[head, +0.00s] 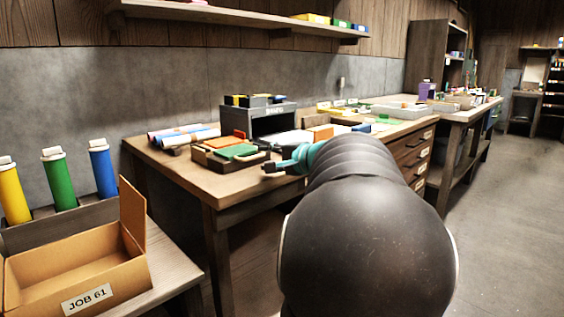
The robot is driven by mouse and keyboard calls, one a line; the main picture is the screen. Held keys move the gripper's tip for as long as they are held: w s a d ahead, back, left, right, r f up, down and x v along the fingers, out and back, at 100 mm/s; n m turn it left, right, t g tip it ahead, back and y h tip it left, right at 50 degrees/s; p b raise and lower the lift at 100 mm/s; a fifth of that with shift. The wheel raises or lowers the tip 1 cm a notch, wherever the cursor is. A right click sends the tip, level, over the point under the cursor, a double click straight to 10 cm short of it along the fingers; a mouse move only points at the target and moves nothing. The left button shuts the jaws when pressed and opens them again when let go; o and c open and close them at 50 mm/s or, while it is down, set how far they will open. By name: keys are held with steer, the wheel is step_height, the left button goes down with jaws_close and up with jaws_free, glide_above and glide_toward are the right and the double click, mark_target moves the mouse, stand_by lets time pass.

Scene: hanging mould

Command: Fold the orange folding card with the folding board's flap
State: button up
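A low wooden piece (205,160), which looks like the folding board, lies near the front left of the middle bench. A flat orange piece (222,142), possibly the folding card, lies on it. A green panel (236,152) lies in front of the orange piece, and I cannot tell whether it is the flap. A second orange item (322,132) stands farther right on the bench. My gripper (268,168) is dark and small, just right of the green panel near the bench's front edge. Its fingers are too small to read, and I cannot tell whether they touch anything.
An open cardboard box (78,265) labelled JOB 61 stands on the near left table, with yellow, green and blue tubes behind. Rolled sheets (183,136) and a grey box (262,118) stand at the back of the bench. The floor at right (505,220) is clear.

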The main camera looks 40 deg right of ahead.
steer(key=shift+v, duration=2.85)
steer(key=s+a+f+n+g+y+p, duration=0.1)
steer(key=a+f+n+g+y, duration=0.15)
steer(key=a, duration=0.75)
steer(key=s+a+f+n+g+y, duration=0.1)
steer(key=s+a+f+n+g, duration=0.15)
steer(key=a, duration=0.75)
steer(key=s+a+f+n+g+y+p, duration=0.1)
steer(key=a+n+g, duration=0.15)
steer(key=a, duration=0.75)
steer(key=s+a+f+n+g+h, duration=0.1)
steer(key=s+f+n+g+h, duration=0.1)
steer(key=s+f+n+h, duration=0.3)
steer(key=s+f+n, duration=0.4)
steer(key=s+f, duration=0.3)
steer(key=s, duration=0.2)
steer(key=shift+s+a+f+p, duration=0.25)
steer(key=shift+s+f+p, duration=0.05)
steer(key=shift+a+n+g+h, duration=0.15)
steer(key=shift+n+g+h, duration=0.1)
steer(key=shift+n, duration=0.1)
